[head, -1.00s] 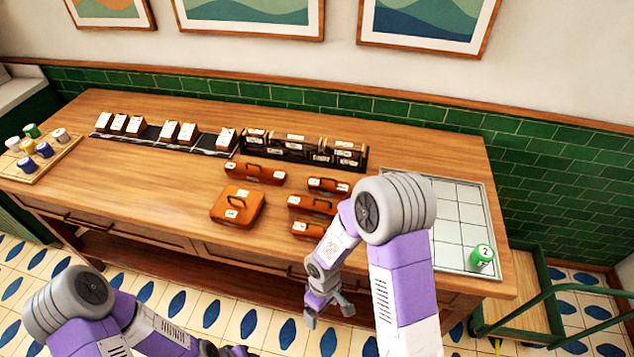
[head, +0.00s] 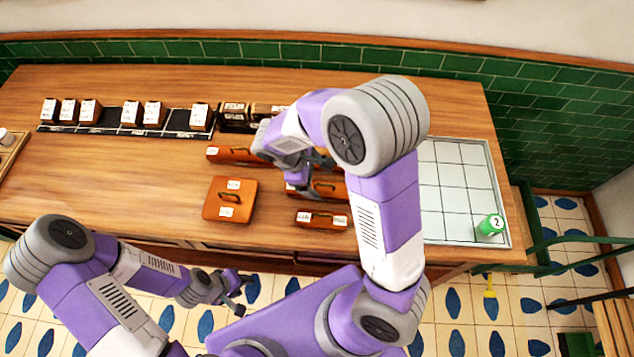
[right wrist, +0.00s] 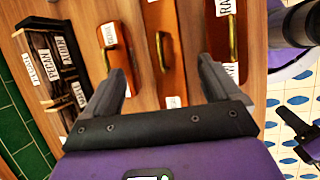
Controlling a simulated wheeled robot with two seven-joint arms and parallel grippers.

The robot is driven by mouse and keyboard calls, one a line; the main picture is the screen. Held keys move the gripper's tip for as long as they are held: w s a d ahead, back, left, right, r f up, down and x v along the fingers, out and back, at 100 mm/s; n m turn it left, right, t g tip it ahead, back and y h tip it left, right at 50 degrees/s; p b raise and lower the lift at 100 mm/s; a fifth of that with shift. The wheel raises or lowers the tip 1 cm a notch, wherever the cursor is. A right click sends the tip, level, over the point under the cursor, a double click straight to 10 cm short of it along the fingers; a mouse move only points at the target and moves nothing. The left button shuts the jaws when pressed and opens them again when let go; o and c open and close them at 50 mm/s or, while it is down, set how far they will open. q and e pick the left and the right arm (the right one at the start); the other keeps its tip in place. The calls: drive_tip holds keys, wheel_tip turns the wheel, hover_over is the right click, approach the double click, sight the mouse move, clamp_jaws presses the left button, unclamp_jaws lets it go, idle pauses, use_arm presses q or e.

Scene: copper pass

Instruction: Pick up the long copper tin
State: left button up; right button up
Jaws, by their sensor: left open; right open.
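Several orange-brown copper tins with handles and white labels lie on the wooden table. A long copper tin (head: 230,154) is in the back row in the head view, its right part hidden by my right arm. A middle tin (head: 328,187) is partly covered by my right gripper (head: 308,178). In the right wrist view, my right gripper (right wrist: 165,70) is open, its fingers above and either side of a middle tin (right wrist: 165,45); no grip shows. Other tins lie on both sides (right wrist: 122,45). My left gripper (head: 238,294) is open and empty, in front of the table.
A square copper tin (head: 230,211) and a small front tin (head: 322,219) lie nearby. Dark racks (head: 232,117) and a strip of labelled boxes (head: 130,115) stand behind.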

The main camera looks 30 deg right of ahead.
sight(328, 190)
drive_tip(key=shift+s+f, duration=0.3)
drive_tip(key=b+x, duration=0.1)
drive_tip(key=x, duration=0.6)
drive_tip(key=shift+s+d+f+b, duration=0.15)
drive_tip(key=shift+s+f+b, duration=0.05)
drive_tip(key=shift+f+b, duration=0.15)
drive_tip(key=shift+r, duration=0.1)
drive_tip(key=c, duration=1.6)
